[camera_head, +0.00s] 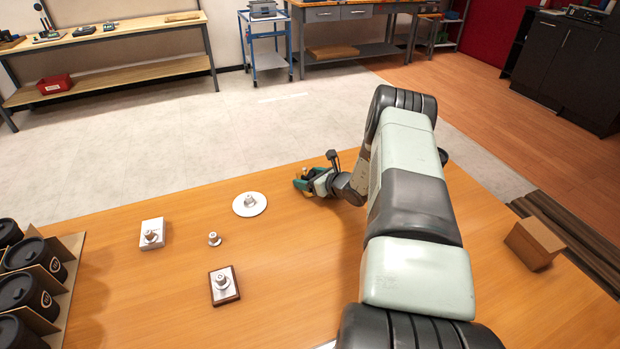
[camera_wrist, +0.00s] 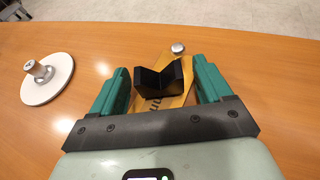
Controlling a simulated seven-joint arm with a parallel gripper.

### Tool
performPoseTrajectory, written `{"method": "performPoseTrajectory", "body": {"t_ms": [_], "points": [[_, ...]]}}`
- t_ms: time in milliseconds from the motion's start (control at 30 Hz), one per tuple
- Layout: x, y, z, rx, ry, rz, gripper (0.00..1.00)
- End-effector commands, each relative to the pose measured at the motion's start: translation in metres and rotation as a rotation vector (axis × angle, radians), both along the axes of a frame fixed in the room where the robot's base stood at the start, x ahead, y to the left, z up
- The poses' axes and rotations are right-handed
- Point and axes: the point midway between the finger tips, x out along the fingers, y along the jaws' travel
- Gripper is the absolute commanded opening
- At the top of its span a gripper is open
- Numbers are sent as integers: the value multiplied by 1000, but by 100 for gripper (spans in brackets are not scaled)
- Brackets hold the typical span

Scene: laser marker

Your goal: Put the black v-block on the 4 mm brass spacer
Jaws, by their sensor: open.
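My gripper (camera_wrist: 160,92) is open, its green fingers apart on either side of the black v-block (camera_wrist: 148,82). The v-block has its notch up and lies on or just over a yellow brass-coloured plate (camera_wrist: 153,104) with partly hidden dark lettering; I cannot read the thickness. The plate lies tilted in the picture, between the fingers. A small silver knob (camera_wrist: 178,48) shows at the plate's far end. In the head view my gripper (camera_head: 306,183) is low over the table's far side, and the v-block is not clearly seen there.
A white disc (camera_head: 240,209) with a silver knob lies left of my gripper. A white block (camera_head: 147,243), a small loose knob (camera_head: 214,239) and a brown-edged plate (camera_head: 223,297) stand further left. Black canisters (camera_head: 18,290) fill the left edge; a brown box (camera_head: 535,243) is right.

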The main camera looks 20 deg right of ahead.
Motion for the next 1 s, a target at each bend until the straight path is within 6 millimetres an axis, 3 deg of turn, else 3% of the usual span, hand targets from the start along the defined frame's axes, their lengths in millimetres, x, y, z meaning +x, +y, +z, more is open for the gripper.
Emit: {"method": "performPoseTrajectory", "body": {"t_ms": [167,700,1000], "points": [[-5,-3,6,-1,1,-2,78],[-92,-39,44,0,1,-2,78],[-103,-42,49,0,0,0,78]]}}
